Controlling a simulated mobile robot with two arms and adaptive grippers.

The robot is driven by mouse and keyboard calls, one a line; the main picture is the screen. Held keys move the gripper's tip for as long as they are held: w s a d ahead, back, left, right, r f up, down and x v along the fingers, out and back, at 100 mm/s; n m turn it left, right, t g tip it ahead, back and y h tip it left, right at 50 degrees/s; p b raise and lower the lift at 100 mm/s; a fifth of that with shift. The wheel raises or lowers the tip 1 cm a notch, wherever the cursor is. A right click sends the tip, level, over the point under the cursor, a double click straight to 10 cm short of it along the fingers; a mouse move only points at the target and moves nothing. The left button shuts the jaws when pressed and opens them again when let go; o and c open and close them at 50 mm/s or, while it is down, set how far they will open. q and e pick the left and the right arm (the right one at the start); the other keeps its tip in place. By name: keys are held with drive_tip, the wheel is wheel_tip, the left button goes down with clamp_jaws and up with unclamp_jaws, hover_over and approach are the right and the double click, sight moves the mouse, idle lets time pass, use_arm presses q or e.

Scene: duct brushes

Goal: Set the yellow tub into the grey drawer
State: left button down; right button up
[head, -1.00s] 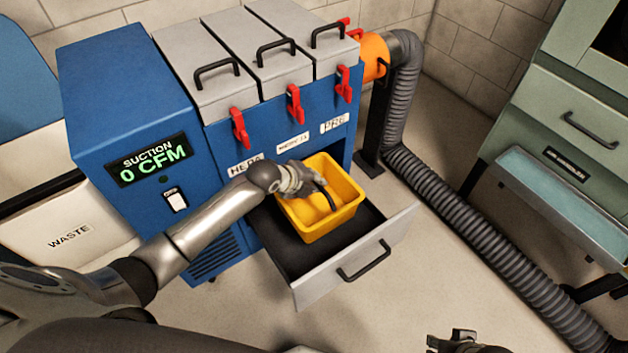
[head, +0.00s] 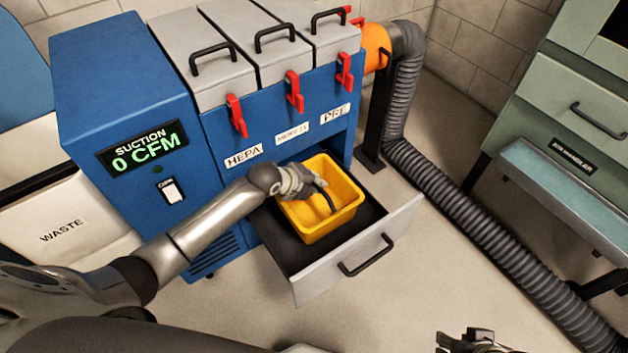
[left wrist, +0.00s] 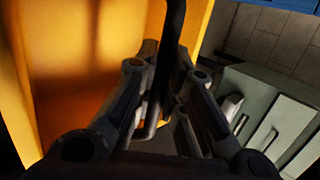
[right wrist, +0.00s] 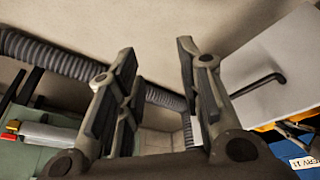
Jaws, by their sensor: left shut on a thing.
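The yellow tub (head: 334,222) is upright at the opened grey drawer (head: 322,284), over its dark inside and towards the back. I cannot tell whether its bottom touches the drawer floor. My left gripper (head: 322,186) reaches over the tub from the left, shut on its dark handle. In the left wrist view the fingers (left wrist: 160,92) close around the dark handle bar (left wrist: 173,38), with the tub's orange-yellow wall (left wrist: 80,70) behind. My right gripper (right wrist: 156,55) is open and empty in the right wrist view. Only its tip (head: 466,341) shows at the head view's bottom edge.
The blue suction unit (head: 125,85) stands behind the drawer, with grey lids and red latches (head: 294,90). A grey ribbed hose (head: 450,202) runs along the floor at right. A green cabinet (head: 560,125) stands far right. Floor in front of the drawer is clear.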

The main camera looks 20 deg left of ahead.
use_arm(q)
drive_tip(key=shift+f+b, duration=0.45)
drive_tip(key=shift+f, duration=0.2)
drive_tip(key=shift+f+b, duration=0.3)
drive_tip(key=shift+f, duration=0.2)
use_arm(e)
drive_tip(key=w+a+r+t+y, duration=0.1)
drive_tip(key=w+a+r+t, duration=0.1)
drive_tip(key=w, duration=0.4)
drive_tip(key=shift+w+t, duration=0.4)
drive_tip(key=shift+t, duration=0.5)
use_arm(q)
drive_tip(key=c, duration=1.5)
unclamp_jaws()
drive_tip(key=shift+o, duration=0.3)
